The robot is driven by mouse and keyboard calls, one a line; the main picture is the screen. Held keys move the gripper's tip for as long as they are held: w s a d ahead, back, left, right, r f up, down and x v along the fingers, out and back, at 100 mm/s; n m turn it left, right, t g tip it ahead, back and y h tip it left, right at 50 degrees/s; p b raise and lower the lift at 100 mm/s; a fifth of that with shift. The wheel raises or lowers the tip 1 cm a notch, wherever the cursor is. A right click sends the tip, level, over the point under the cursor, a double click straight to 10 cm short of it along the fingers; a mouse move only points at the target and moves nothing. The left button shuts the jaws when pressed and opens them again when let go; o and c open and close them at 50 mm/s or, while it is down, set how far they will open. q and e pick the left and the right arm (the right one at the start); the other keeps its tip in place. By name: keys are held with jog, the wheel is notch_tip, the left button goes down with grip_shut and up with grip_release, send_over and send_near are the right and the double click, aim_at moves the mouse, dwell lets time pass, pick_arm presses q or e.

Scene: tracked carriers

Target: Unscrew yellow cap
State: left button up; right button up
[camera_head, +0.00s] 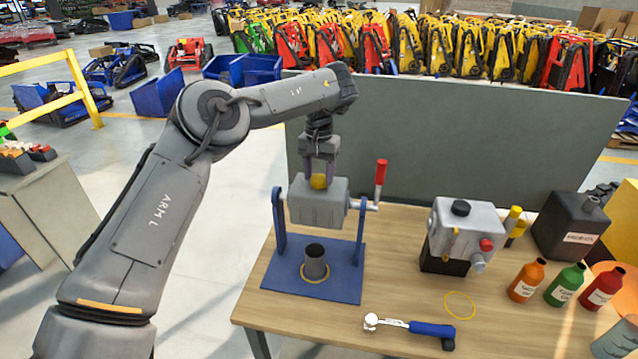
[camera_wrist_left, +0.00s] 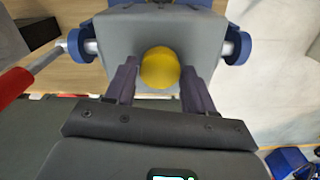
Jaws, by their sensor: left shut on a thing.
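The yellow cap (camera_head: 319,181) sits on top of a grey box-shaped housing (camera_head: 318,207) held between two blue uprights. In the left wrist view the cap (camera_wrist_left: 160,68) is a round yellow disc on the grey housing (camera_wrist_left: 150,22). My left gripper (camera_head: 319,172) points down from above, its two fingers on either side of the cap. In the left wrist view my left gripper (camera_wrist_left: 160,85) is shut on the cap. The housing has a crank with a red handle (camera_head: 381,172) on its right side. My right gripper is not in view.
The blue base plate (camera_head: 345,289) carries a dark cylinder (camera_head: 315,262) with a yellow ring around its foot. A blue-handled tool (camera_head: 430,329) lies near the front edge. A grey machine (camera_head: 462,230), orange bottle (camera_head: 527,281), green bottle (camera_head: 565,286) and black canister (camera_head: 565,225) stand at right.

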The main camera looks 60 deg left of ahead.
pick_arm(q)
jog(key=n, duration=0.2)
jog(key=n+b, duration=0.1)
jog(key=n, duration=0.1)
jog(key=shift+f, duration=0.3)
jog(key=n, duration=0.4)
jog(key=shift+r, duration=0.2)
jog(key=o, duration=0.8)
jog(key=shift+o, duration=0.2)
jog(key=shift+r, duration=0.1)
